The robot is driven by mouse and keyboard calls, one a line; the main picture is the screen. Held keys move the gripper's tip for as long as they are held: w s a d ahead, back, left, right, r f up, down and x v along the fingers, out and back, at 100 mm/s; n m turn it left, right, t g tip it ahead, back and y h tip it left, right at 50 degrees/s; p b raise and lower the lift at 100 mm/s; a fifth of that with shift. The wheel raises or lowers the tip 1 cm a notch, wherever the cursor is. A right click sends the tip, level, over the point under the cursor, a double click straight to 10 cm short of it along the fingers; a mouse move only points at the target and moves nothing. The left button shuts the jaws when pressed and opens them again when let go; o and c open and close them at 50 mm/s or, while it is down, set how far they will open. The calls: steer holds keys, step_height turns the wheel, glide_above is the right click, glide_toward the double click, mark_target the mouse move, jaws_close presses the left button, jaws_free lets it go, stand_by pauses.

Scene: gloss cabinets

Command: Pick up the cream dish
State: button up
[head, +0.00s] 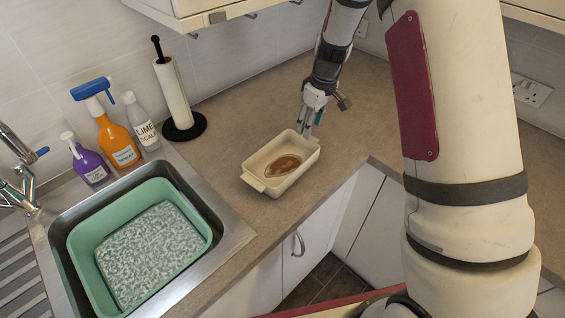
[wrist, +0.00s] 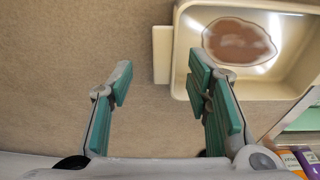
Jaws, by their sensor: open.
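The cream dish (head: 292,178) is a rectangular baking dish with end tabs and a brown stain inside. It sits upright on the countertop, near the inner corner of the counter's edge. In the wrist view the dish (wrist: 180,88) fills the upper right, with its near tab (wrist: 162,55) pointing left. My gripper (head: 311,127) is at the dish's back right end in the head view. In the wrist view my gripper (wrist: 163,88) is open and empty. Its right finger overlaps the dish's lower corner; I cannot tell whether it touches.
A sink holds a green basin (head: 85,262) of foamy water on the left. A purple bottle (head: 88,165), an orange spray bottle (head: 118,145), a clear bottle (head: 141,125) and a paper towel holder (head: 172,90) stand behind. Counter behind the dish is clear.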

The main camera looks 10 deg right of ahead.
steer(key=f, duration=0.2)
steer(key=a+f+p, duration=0.1)
steer(key=f, duration=0.2)
steer(key=shift+w, duration=0.2)
steer(key=shift+r, duration=0.1)
jaws_close()
